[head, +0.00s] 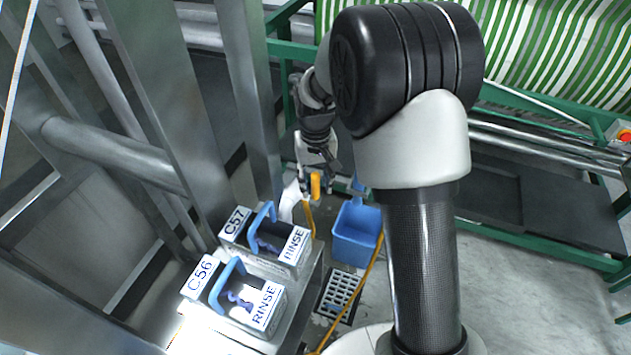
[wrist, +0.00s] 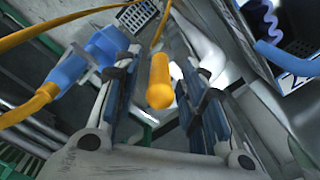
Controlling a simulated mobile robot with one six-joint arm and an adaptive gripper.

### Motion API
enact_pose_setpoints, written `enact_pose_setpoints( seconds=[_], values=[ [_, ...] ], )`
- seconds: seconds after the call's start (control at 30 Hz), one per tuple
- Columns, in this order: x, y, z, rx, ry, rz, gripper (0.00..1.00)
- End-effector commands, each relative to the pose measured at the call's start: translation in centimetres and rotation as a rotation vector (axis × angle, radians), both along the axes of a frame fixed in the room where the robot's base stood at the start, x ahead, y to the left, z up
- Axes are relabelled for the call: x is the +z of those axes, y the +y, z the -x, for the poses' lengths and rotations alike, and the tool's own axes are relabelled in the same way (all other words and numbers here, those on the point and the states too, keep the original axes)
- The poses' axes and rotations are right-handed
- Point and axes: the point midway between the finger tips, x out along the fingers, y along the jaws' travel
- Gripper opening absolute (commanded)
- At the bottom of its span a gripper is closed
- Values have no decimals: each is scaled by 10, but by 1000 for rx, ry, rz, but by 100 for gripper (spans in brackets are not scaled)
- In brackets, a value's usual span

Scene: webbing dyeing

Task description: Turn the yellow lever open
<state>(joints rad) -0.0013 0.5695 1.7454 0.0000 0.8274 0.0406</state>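The yellow lever (head: 315,186) shows as a short upright yellow piece just under my gripper (head: 317,174) in the head view. In the wrist view the lever (wrist: 160,82) is a rounded yellow bar, end towards the camera, between the two fingers of my gripper (wrist: 158,78). The fingers stand apart on either side of it, with a visible gap on both sides. The gripper is open and holds nothing. The valve body behind the lever is mostly hidden.
A blue fitting (wrist: 92,52) with a yellow hose (wrist: 35,108) is beside the left finger. Two grey units labelled C57 (head: 236,221) and C56 (head: 202,275), with blue handles, stand nearby. A blue bucket (head: 357,232) and a floor grate (head: 340,295) are to the right.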

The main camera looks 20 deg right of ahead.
Motion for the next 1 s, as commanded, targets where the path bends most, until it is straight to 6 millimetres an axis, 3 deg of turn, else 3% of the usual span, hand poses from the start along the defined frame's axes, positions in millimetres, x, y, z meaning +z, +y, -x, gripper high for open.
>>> enact_pose_setpoints(
  seconds=[0.2,0.77,1.0],
  values=[
    [0,0,0,0,0,0,38],
    [0,0,0,0,-1,0,1],
    [0,0,0,0,-1,0,0]
  ],
)
